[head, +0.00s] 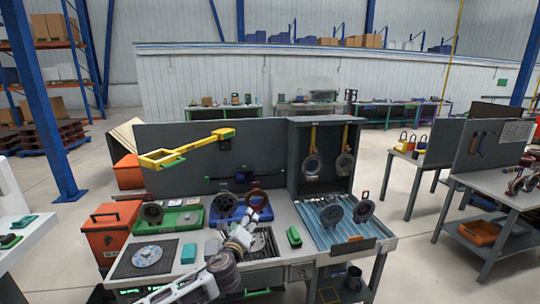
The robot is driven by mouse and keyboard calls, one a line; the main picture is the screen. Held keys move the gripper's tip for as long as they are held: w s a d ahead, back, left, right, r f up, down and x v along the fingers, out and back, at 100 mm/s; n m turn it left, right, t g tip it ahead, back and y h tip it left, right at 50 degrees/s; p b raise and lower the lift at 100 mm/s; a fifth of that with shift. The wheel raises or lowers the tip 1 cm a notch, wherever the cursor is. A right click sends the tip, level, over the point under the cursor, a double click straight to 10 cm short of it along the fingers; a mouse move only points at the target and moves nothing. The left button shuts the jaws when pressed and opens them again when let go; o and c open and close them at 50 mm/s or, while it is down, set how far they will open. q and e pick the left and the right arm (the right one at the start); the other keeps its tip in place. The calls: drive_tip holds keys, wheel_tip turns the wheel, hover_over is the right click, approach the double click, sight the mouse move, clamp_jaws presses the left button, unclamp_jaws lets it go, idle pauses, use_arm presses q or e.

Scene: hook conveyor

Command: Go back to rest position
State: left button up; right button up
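My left arm comes in from the bottom left, and its gripper (250,226) is over the middle of the workbench (291,216), in front of the blue tray (212,219). Its fingers are small and blurred against the clutter, so I cannot tell whether they are open or hold anything. A brown ring (266,206) shows just beyond the gripper; I cannot tell if they touch. A dark round part (223,207) stands in the blue tray. My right gripper is not in view.
A yellow arm (190,148) juts out above the bench. Round parts hang in the grey cabinet (321,192); more stand on the blue rack (345,234). A green tray (181,218), teal block (188,253) and orange bin (103,238) are at left. Floor is open right of the bench.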

use_arm(q)
drive_tip(key=w+a+f+n+g, duration=0.2)
drive_tip(key=w+a+f+n, duration=0.8)
drive_tip(key=a+f+n, duration=0.4)
drive_tip(key=s+a+f+n+g+y+b, duration=0.15)
drive_tip(key=s+a+f+n, duration=0.35)
drive_tip(key=f, duration=0.9)
drive_tip(key=s+a+f+n+g+y, duration=0.1)
drive_tip(key=s+a+f+n+g, duration=0.3)
drive_tip(key=f, duration=1.1)
drive_tip(key=s+a+f+n+g+b, duration=0.1)
drive_tip(key=s+f+g, duration=0.1)
drive_tip(key=s+f, duration=1.15)
drive_tip(key=s+a+f+g, duration=0.1)
drive_tip(key=s+f+g, duration=0.1)
drive_tip(key=s+f, duration=1.1)
drive_tip(key=s+d+f+g, duration=0.1)
drive_tip(key=s+d+f, duration=0.1)
drive_tip(key=s, duration=1.1)
drive_tip(key=s+d+f+n+g+b, duration=0.1)
drive_tip(key=s+d+f+g, duration=0.1)
drive_tip(key=s, duration=1.1)
drive_tip(key=s+d+f+g, duration=0.1)
drive_tip(key=s+d+f, duration=0.2)
drive_tip(key=s, duration=0.9)
drive_tip(key=shift+s+d+n+b, duration=0.3)
drive_tip(key=shift+s, duration=0.1)
